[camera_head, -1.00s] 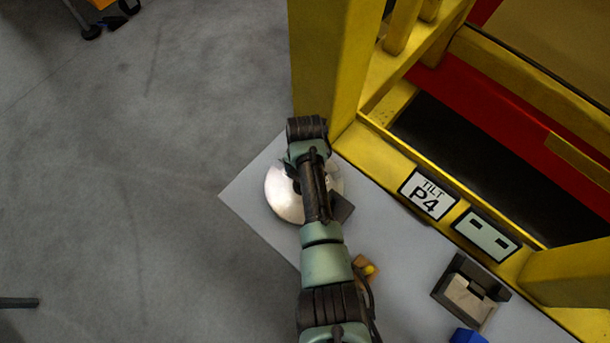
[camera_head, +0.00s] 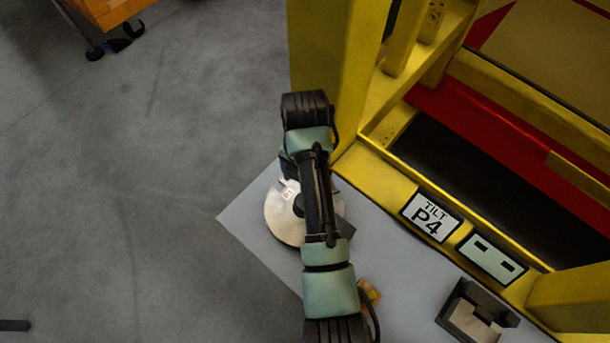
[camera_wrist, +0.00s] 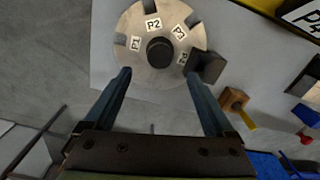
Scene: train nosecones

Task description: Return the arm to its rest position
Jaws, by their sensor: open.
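My gripper (camera_wrist: 158,92) shows in the wrist view with its two blue fingers wide apart and nothing between them. Beyond the fingertips is a round metal disc (camera_wrist: 150,72) with a dark central knob and labels including P1, P2 and P3. In the head view my arm reaches up the picture over the disc (camera_head: 282,219) and hides part of it. The gripper's fingers cannot be made out in the head view.
The disc lies on a grey plate (camera_head: 249,216) beside a yellow frame (camera_head: 326,60) labelled TILT P4. A dark block holder (camera_head: 476,312) and a small orange-brown block (camera_wrist: 233,100) are on the plate. An orange cart (camera_head: 108,10) stands far left. Grey floor is open at left.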

